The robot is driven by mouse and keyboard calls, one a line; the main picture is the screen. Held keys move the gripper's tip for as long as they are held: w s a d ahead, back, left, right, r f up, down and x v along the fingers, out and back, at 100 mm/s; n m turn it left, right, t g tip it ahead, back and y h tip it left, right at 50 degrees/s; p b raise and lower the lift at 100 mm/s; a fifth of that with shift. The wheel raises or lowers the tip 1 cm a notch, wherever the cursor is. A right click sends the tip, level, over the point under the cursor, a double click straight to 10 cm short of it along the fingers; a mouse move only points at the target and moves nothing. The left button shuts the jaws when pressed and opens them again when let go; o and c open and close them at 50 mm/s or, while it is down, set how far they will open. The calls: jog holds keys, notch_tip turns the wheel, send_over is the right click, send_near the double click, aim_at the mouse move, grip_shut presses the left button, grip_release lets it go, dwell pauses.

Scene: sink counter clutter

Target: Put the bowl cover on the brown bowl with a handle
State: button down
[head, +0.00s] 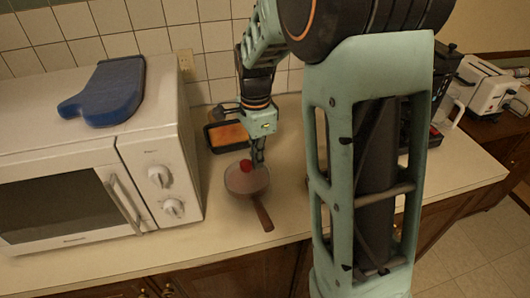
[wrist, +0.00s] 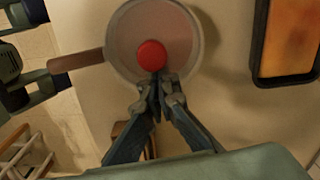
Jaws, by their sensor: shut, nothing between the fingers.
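The bowl cover (wrist: 127,40) is a round, see-through lid with a red knob (wrist: 152,55). It lies over the bowl and looks level. The bowl (head: 247,188) has a brown handle (head: 264,215) pointing toward the counter's front; in the wrist view the handle (wrist: 75,60) points left. The bowl's inside shows only dimly through the cover. My gripper (wrist: 160,82) is shut and empty, its fingertips right beside the red knob. I cannot tell whether they touch it. In the head view my gripper (head: 258,160) is just right of the knob.
A dark pan with orange food (head: 228,135) sits behind the bowl. A white microwave (head: 95,155) with a blue oven mitt (head: 106,90) on top stands to the left. A white toaster (head: 485,85) is far right. Bare counter (head: 185,240) lies left of the handle.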

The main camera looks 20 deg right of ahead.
jog(key=shift+a, duration=0.1)
jog(key=shift+s+a, duration=0.2)
jog(key=shift+a, duration=0.7)
jog(key=shift+d, duration=0.1)
